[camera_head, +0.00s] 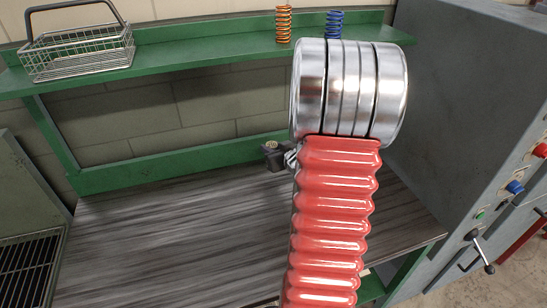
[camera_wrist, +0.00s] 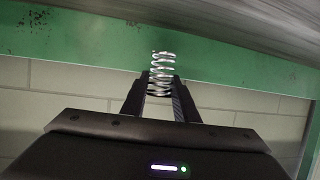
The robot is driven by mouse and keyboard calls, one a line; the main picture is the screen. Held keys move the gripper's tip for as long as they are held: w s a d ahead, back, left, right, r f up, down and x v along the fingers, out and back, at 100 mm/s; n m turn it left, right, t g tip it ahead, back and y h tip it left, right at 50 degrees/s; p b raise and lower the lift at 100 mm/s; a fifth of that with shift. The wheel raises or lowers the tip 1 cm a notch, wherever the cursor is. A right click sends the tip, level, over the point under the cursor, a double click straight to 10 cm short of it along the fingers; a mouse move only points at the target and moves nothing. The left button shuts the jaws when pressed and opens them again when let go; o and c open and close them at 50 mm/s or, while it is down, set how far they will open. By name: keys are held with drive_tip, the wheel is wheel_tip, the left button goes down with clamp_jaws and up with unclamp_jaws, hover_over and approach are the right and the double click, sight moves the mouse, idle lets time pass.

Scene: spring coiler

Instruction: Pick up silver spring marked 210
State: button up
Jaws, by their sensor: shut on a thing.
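A silver spring (camera_wrist: 162,72) stands between the two fingers of my gripper (camera_wrist: 160,88) in the wrist view. The fingers are shut on its lower part, and its upper coils stick out past the fingertips. I cannot read any mark on it. In the head view my own arm covers most of the middle, and only a small dark part of my gripper (camera_head: 277,155) shows to its left, above the worktop. The spring cannot be made out in the head view.
A green shelf (camera_head: 190,52) carries a wire basket (camera_head: 78,52), an orange spring (camera_head: 283,24) and a blue spring (camera_head: 334,25). Below is a dark wooden worktop (camera_head: 170,235), bare on its left. A grey machine (camera_head: 455,110) with knobs and levers stands at right.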

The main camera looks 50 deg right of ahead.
sight(271, 145)
drive_tip(key=shift+r, duration=1.5)
drive_tip(key=shift+a, duration=0.1)
